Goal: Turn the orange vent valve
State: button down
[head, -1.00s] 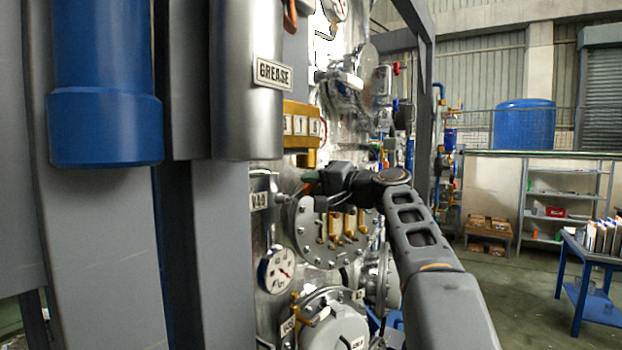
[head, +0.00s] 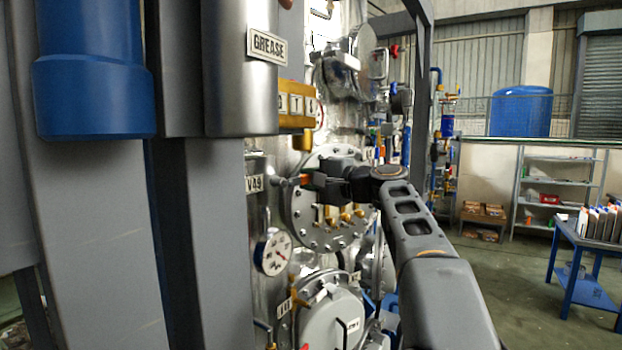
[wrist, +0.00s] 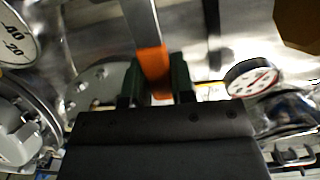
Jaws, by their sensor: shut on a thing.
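My gripper (wrist: 157,82) is shut on the orange grip of the vent valve handle (wrist: 151,62) in the wrist view. The handle's grey metal lever runs up from between the two dark green fingers. In the head view my gripper (head: 302,181) reaches left to the panel, beside the V49 label (head: 254,183). A small orange tip of the handle (head: 304,180) shows at the fingers there. The valve body is mostly hidden in both views.
A round bolted flange (head: 318,236) with brass fittings lies behind and below my gripper. A pressure gauge (head: 273,252) sits below left. A grey column (head: 215,240) and the GREASE cylinder (head: 240,70) stand close on the left. Open floor (head: 510,290) lies to the right.

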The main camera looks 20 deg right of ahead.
jog(key=c, duration=1)
grip_release()
jog(key=shift+o, duration=0.2)
jog(key=shift+d+f, duration=0.1)
jog(key=b+v, duration=0.4)
jog(key=v, duration=0.9)
jog(key=shift+s+d, duration=0.2)
jog(key=shift+s, duration=0.1)
